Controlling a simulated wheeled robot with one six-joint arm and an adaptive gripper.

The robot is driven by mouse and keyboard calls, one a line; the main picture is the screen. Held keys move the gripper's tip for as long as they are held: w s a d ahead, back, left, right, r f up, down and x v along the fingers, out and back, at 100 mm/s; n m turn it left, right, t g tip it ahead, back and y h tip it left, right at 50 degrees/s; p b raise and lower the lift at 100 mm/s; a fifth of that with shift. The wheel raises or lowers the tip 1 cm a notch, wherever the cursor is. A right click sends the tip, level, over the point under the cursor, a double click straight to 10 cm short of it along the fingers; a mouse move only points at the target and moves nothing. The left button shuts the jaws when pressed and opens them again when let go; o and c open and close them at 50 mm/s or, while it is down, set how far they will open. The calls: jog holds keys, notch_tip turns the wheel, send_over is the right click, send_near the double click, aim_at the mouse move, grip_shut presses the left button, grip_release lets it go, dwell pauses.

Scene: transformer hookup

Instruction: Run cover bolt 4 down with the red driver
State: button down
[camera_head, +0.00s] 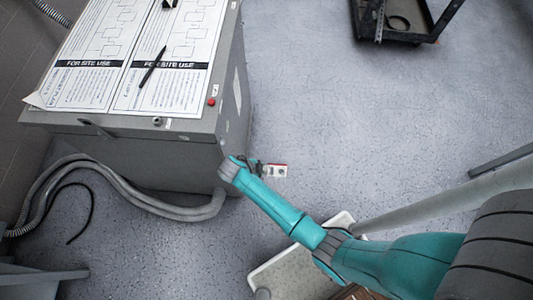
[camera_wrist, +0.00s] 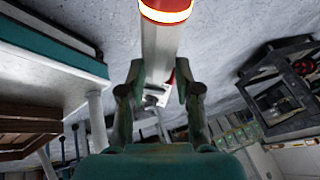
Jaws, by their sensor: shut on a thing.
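My gripper (camera_head: 258,168) is at the lower right corner of the grey cabinet (camera_head: 150,160), seen from above. It is shut on a small pale thing with red parts, which I take as the red driver (camera_head: 278,171). In the wrist view my gripper (camera_wrist: 160,85) has a finger on each side of the driver's light grey body (camera_wrist: 160,45), with a red and orange end and a bright band at the top.
Printed sheets (camera_head: 125,60) and a black pen (camera_head: 152,67) lie on the cabinet top. A red knob (camera_head: 211,101) is near its right edge. Grey hoses (camera_head: 130,195) run along the floor at the left. A dark cart (camera_head: 395,25) stands at the top right. Floor right of the cabinet is clear.

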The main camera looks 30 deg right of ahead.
aim_at(271, 169)
jog(key=shift+s+d, duration=0.6)
jog(key=shift+d, duration=0.25)
jog(key=shift+s+d, duration=0.6)
jog(key=shift+d, duration=0.25)
